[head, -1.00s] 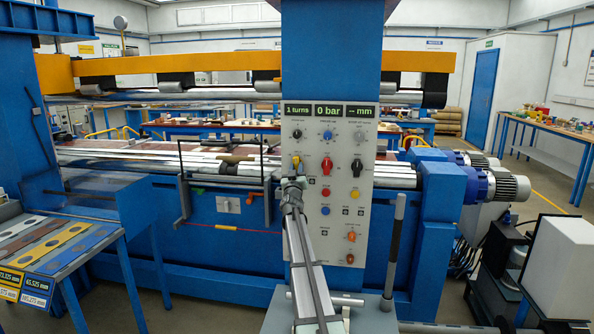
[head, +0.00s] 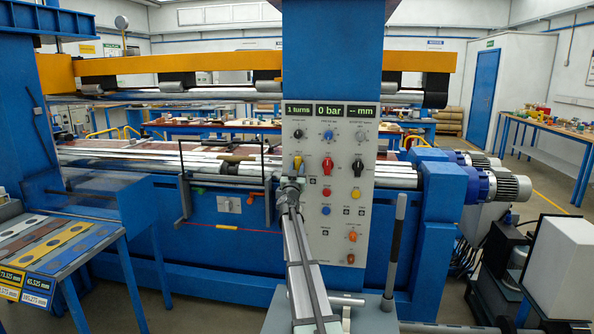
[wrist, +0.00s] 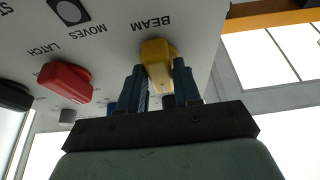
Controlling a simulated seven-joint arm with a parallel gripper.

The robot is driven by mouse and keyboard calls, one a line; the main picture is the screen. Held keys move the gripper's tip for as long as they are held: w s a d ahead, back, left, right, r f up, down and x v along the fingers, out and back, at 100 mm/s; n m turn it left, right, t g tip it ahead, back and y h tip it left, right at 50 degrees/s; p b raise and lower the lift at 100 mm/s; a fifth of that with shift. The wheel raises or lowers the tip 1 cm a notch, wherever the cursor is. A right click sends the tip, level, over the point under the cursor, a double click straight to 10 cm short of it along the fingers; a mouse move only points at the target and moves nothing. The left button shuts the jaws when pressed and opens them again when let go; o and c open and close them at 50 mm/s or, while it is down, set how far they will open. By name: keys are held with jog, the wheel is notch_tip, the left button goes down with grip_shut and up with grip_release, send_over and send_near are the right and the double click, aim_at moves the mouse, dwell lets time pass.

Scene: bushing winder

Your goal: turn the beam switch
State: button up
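The beam switch (wrist: 160,66) is a yellow knob under the label BEAM in the wrist view, where the panel's lettering is upside down. My gripper (wrist: 161,86) has one dark finger on each side of this knob, close against its sides, and appears shut on it. In the head view my gripper (head: 291,186) reaches up to the left edge of the grey control panel (head: 340,215). The switch (head: 297,163) shows only in part there, just above my wrist. Its exact pointing is hard to read.
In the head view a red knob (head: 327,165) and several buttons lie to the right. A grey lever (head: 395,250) stands right of my arm.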

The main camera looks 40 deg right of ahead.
jog(key=o, duration=0.3)
jog(key=shift+o, duration=0.2)
jog(key=v, duration=1.3)
jog(key=shift+s+a+f, duration=0.25)
